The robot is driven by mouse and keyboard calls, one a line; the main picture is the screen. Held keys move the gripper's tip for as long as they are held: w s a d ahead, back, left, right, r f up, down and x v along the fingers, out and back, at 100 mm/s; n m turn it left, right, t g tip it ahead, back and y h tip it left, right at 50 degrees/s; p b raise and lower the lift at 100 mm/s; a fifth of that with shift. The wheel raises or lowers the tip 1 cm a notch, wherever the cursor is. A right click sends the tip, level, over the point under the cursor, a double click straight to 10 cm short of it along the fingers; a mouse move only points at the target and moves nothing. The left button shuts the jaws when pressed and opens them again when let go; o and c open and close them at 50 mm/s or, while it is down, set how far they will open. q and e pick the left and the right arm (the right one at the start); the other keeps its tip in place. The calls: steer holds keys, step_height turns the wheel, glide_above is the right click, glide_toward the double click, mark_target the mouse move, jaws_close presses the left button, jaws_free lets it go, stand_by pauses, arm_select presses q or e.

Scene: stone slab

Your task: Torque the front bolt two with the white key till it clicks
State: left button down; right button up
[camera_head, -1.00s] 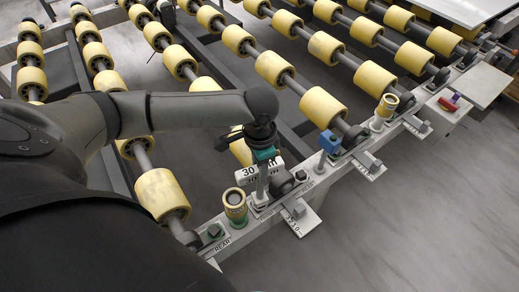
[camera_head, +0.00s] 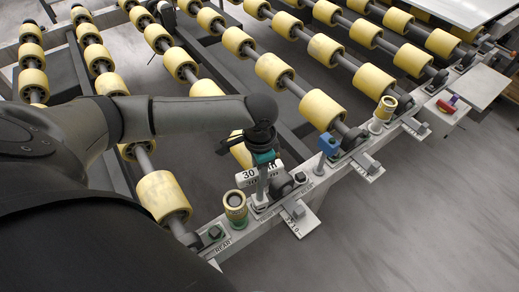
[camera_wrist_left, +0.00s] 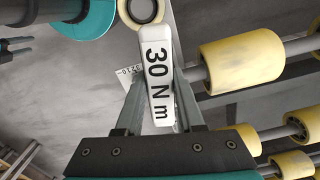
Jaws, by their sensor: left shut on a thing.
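The white key (camera_head: 262,177), marked 30 N m, is upright over the front rail beside a yellow-ringed cup (camera_head: 236,204). My left gripper (camera_head: 264,160) is shut on its top. In the left wrist view, the white key (camera_wrist_left: 158,75) sits between the two fingers of my left gripper (camera_wrist_left: 156,95). The key's shaft goes down to the bearing block near a label that seems to read FRONT; its lower end and the bolt under it are hard to make out. My right gripper is not in view.
A blue key (camera_head: 328,144) stands on the rail to the right, with another yellow-ringed cup (camera_head: 385,108) beyond it. A red and purple item (camera_head: 448,105) lies on a grey shelf. Yellow rollers (camera_head: 163,195) fill the frame behind the rail. The floor at right is clear.

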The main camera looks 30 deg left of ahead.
arm_select(q)
steer(key=shift+r+p, duration=0.1)
steer(key=shift+p, duration=0.25)
steer(key=shift+f, duration=0.85)
stand_by(0.5)
steer(key=m+p, duration=0.1)
steer(key=m, duration=0.1)
steer(key=shift+r+m, duration=0.1)
steer(key=shift+m, duration=0.3)
steer(key=m+p, duration=0.1)
steer(key=m, duration=0.3)
steer(key=shift+w, duration=0.1)
steer(key=m+p, duration=0.1)
steer(key=m, duration=0.2)
steer(key=shift+m, duration=0.3)
steer(key=m+p, duration=0.1)
steer(key=m, duration=0.3)
steer(key=shift+r+p, duration=1.7)
steer(key=shift+p, duration=0.35)
